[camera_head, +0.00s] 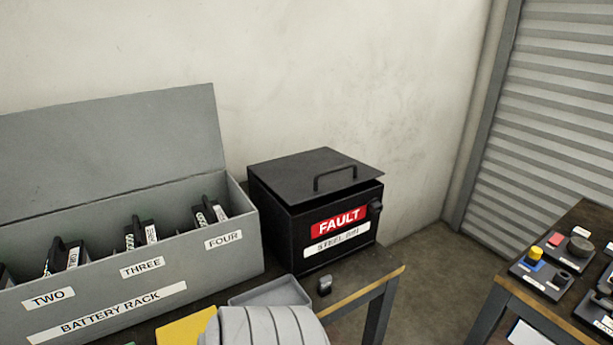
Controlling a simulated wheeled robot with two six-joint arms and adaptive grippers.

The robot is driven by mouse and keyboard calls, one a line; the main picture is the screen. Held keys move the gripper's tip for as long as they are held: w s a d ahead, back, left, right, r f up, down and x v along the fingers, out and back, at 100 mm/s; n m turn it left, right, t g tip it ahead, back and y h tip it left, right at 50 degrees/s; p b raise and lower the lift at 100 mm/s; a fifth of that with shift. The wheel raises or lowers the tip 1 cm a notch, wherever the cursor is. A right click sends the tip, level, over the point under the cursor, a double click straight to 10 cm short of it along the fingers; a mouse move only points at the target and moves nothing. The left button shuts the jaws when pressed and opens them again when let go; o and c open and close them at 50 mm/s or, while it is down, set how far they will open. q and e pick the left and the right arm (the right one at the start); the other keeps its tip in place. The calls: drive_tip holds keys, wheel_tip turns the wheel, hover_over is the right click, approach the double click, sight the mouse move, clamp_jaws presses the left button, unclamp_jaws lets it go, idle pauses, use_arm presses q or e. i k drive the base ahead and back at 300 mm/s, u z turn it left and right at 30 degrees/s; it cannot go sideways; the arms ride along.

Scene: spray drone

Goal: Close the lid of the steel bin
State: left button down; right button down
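The black steel bin (293,241) stands on the dark table at the middle of the head view, with a red FAULT label (338,221) and a white label below it on its front. Its flat dark lid (290,176) with a bar handle (335,179) lies over the top. A narrow dark gap shows under the lid's front right edge, so it looks slightly raised there. A black latch-like part (375,208) sits at the bin's front right corner. Neither of my grippers is in view.
A grey battery rack (205,273) with its lid raised stands left of the bin, holding several black batteries. A grey tray (290,291) and a small dark object (324,285) lie before the bin. Another table (519,293) with controls stands at right, across a floor gap.

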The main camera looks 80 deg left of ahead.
sight(298, 178)
drive_tip(key=k, duration=0.35)
drive_tip(key=u, duration=0.9)
